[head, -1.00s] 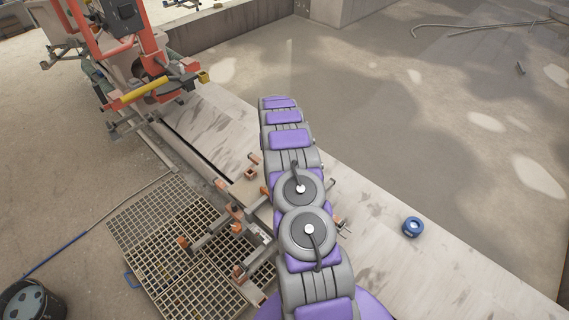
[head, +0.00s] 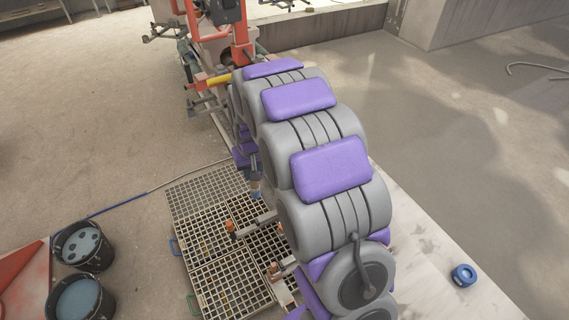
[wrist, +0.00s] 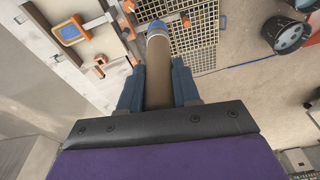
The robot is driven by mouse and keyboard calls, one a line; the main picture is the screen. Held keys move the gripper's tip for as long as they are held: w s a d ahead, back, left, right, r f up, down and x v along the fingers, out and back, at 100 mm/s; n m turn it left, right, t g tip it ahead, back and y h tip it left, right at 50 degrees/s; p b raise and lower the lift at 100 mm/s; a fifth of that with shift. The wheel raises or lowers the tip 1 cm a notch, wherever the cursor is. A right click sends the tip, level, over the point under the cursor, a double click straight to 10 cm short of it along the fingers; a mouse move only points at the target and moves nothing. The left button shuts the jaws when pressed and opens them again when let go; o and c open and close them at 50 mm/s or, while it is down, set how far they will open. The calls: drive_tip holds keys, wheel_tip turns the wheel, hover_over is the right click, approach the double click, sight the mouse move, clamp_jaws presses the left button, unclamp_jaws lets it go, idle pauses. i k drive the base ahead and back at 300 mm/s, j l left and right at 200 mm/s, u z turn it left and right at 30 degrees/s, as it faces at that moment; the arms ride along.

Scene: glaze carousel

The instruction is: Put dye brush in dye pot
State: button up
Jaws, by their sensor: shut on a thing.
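My gripper (wrist: 158,88) is shut on the dye brush (wrist: 159,62), which has a thick brown handle and a blue and pale end pointing away from the jaws. In the head view the brush (head: 256,189) shows small and partly hidden beside my arm, above the floor grating. Two black buckets with grey-blue contents stand at lower left, an upper one (head: 83,246) and a lower one (head: 80,300). A small blue round item (head: 464,275) sits on the pale ledge at right. I cannot tell for sure which of these is the dye pot.
Metal floor grating (head: 222,274) with orange-tipped clamps lies below my arm. A blue hose (head: 118,206) crosses the floor near the buckets. A red and yellow machine (head: 215,40) stands at the back. The concrete floor at left is largely clear.

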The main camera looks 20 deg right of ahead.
sight(462, 276)
drive_tip(key=z, duration=0.45)
drive_tip(key=l+z, duration=0.1)
drive_tip(key=z, duration=1.65)
drive_tip(key=i+z, duration=0.1)
drive_tip(key=z, duration=0.35)
drive_tip(key=i+z, duration=0.2)
drive_tip(key=i+l, duration=0.05)
